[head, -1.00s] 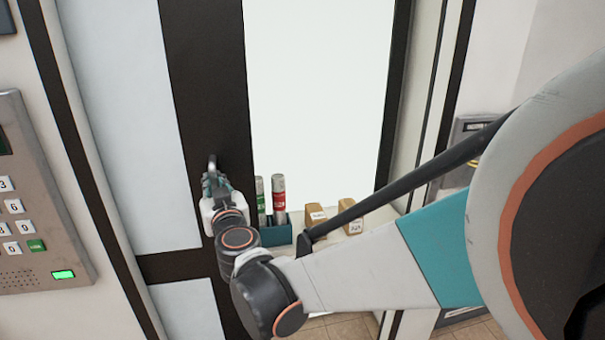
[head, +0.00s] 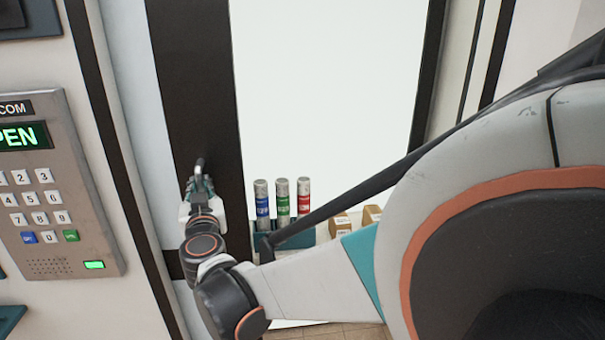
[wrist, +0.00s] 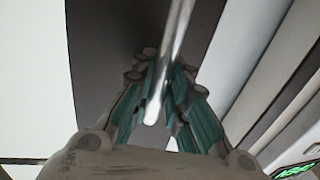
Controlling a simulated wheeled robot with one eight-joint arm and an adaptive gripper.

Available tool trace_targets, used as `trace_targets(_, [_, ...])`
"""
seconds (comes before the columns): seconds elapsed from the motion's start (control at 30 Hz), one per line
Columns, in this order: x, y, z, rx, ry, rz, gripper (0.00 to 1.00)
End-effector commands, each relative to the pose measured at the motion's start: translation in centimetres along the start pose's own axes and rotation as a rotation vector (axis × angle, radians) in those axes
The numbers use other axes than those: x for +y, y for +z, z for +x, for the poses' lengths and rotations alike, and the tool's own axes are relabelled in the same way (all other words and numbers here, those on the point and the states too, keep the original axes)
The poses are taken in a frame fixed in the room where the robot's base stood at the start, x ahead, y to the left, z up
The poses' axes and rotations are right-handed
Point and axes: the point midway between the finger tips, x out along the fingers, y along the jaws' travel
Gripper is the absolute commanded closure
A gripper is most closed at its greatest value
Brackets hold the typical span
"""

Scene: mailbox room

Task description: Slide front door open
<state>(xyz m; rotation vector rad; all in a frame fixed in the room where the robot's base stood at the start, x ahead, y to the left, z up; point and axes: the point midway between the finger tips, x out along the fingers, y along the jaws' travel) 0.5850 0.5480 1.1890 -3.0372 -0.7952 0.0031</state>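The front door (head: 192,85) shows as a dark upright stile with a narrow strip of pale panel at its left. To the right of the stile is a wide bright opening (head: 330,90), so the door stands partly open. A metal bar handle (head: 199,166) is on the stile. My gripper (head: 199,184) is at the handle. In the wrist view the handle (wrist: 176,45) runs between the teal finger pads of my gripper (wrist: 163,95), which are closed around it. The handle's lower end shows between the fingers.
A keypad intercom (head: 60,190) with a green lit display is on the wall at left. Blue, green and red cylinders (head: 283,197) stand in a teal holder, with small brown boxes (head: 340,224) beside them, low in the opening. A dark frame edge (head: 428,80) bounds the opening at right.

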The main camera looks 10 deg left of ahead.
Motion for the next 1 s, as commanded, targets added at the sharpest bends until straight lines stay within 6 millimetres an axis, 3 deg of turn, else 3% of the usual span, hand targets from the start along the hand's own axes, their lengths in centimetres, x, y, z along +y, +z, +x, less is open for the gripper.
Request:
trace_targets(0.07, [-0.1, 0.0, 0.0, 0.0, -0.001, 0.0, 0.66])
trace_targets(0.53, [0.8, -0.1, -0.1, 0.001, 0.001, -0.002, 0.66])
trace_targets(1.0, [8.9, -0.1, -1.6, 0.001, 0.011, -0.002, 0.66])
